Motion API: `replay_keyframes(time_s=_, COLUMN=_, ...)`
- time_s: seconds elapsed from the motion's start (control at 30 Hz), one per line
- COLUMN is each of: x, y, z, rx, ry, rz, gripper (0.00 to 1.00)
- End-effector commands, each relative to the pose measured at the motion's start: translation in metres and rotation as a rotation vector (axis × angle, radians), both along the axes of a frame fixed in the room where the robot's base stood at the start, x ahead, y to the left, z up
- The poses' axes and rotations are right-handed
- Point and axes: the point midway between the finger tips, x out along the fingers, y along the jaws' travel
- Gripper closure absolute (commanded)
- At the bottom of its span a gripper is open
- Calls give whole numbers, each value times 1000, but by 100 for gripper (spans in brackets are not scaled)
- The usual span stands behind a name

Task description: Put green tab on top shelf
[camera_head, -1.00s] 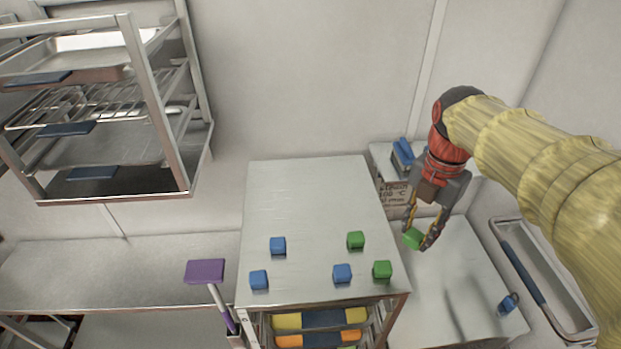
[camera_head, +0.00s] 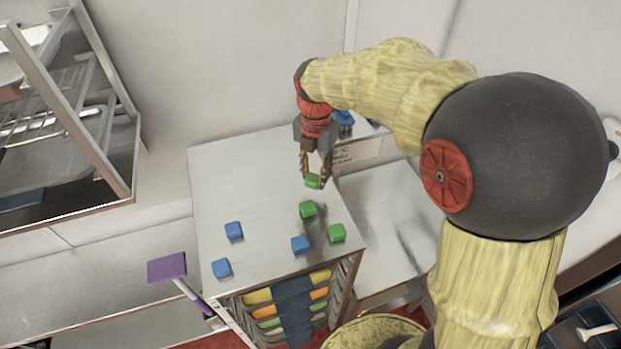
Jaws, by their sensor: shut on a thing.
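My gripper (camera_head: 315,172) is shut on a green tab (camera_head: 314,181). It holds the tab above the back right part of the steel cabinet top (camera_head: 225,190). I cannot tell the exact height of the tab over the surface. Two other green tabs stand on the cabinet top, one near the middle (camera_head: 307,209) and one near the right edge (camera_head: 336,232). Several blue tabs are there too: one at the front middle (camera_head: 300,243), one at the left (camera_head: 233,230) and one at the front left (camera_head: 221,267).
The cabinet front holds yellow, orange and green trays (camera_head: 290,300). A purple paddle (camera_head: 167,267) sticks up at the front left. A wall rack (camera_head: 75,130) is at the upper left. A lower steel surface (camera_head: 385,215) lies to the right, with a labelled box (camera_head: 357,151) behind it.

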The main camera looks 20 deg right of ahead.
Motion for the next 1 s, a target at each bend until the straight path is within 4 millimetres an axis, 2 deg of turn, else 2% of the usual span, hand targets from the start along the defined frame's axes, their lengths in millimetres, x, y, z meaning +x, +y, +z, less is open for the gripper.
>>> replay_keyframes(time_s=0.17, x=7, y=4, z=-11, rx=0, ry=1, rz=1, gripper=94)
replay_keyframes(time_s=0.43, x=11, y=7, z=-43, rx=0, ry=3, rz=0, gripper=94)
replay_keyframes(time_s=0.87, x=11, y=7, z=-50, rx=0, ry=0, rz=0, gripper=94)
replay_keyframes(time_s=0.9, x=11, y=7, z=-50, rx=0, ry=0, rz=0, gripper=69)
replay_keyframes(time_s=1.0, x=11, y=7, z=-49, rx=0, ry=0, rz=0, gripper=63)
